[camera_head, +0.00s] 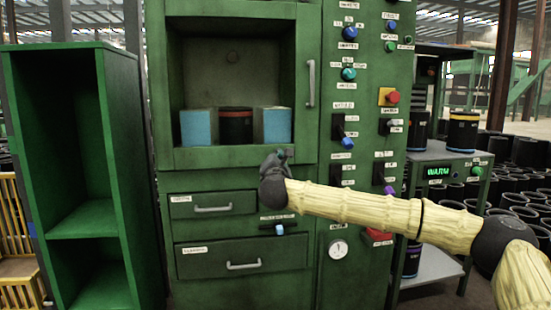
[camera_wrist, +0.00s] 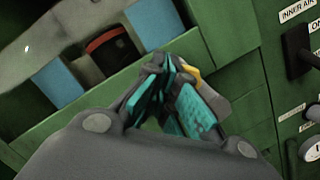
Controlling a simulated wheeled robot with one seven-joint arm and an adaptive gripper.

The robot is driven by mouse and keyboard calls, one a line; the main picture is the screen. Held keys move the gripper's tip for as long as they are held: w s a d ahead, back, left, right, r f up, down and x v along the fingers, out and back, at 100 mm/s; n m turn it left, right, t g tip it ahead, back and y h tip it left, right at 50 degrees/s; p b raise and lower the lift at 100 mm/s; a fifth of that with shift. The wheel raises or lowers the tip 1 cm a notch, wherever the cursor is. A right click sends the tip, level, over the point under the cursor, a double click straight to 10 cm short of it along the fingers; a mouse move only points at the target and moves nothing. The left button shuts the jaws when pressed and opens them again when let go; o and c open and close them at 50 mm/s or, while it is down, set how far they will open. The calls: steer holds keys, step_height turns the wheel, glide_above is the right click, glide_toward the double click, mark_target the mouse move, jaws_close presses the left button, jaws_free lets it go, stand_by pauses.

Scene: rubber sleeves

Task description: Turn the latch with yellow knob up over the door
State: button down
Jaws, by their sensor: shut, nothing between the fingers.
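The green door (camera_head: 215,156) is a framed panel with a window and a grey handle (camera_head: 310,83) on its right side. My gripper (camera_head: 282,154) is at the door's lower right edge in the head view. In the wrist view my gripper (camera_wrist: 172,66) has its teal-padded fingers together, with nothing seen between them. A small yellow piece (camera_wrist: 193,71), likely the latch's knob, shows just beside the fingertips in the wrist view. The rest of the latch is hidden behind the fingers, and I cannot tell whether they touch it. I cannot make out the latch in the head view.
Behind the door window are two blue blocks (camera_head: 198,127) and a black sleeve with a red band (camera_head: 235,127). Below are drawers with handles (camera_head: 213,209). Switches and buttons (camera_head: 349,74) line the panel to the right. A green shelf (camera_head: 85,220) stands at left.

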steer(key=shift+a, duration=0.1)
stand_by(0.3)
steer(key=s+a+p, duration=0.2)
steer(key=s+a, duration=0.3)
steer(key=s, duration=0.5)
steer(key=shift+s+f, duration=0.15)
steer(key=shift+f, duration=0.05)
stand_by(0.3)
